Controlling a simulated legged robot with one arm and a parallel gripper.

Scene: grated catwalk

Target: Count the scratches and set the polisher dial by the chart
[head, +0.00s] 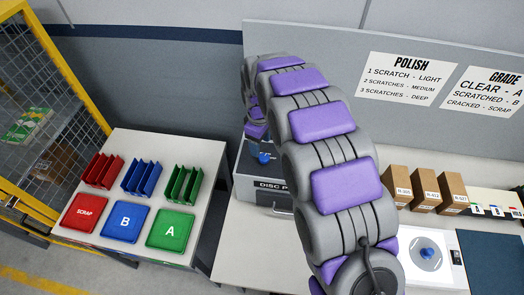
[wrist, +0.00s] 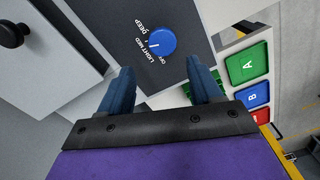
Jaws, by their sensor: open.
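The blue dial (wrist: 161,41) is on a dark panel, with OFF, LIGHT, MED and DEEP around its left side. Its white mark points left, towards the LIGHT and MED labels; I cannot tell which exactly. My gripper (wrist: 162,78) is open and empty, its blue fingers just short of the dial, one on each side. In the head view the dial (head: 264,158) is on the grey polisher (head: 258,182), partly hidden by my arm. The POLISH chart (head: 408,80) reads 1 scratch light, 2 medium, 3 deep. A round disc (head: 412,256) lies at right; scratches are too small to count.
Red SCRAP (head: 84,213), blue B (head: 125,223) and green A (head: 170,228) trays sit on the left table with coloured racks behind. Several brown boxes (head: 425,190) stand at right. A GRADE chart (head: 490,93) is beside the POLISH chart. A yellow-framed cage is far left.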

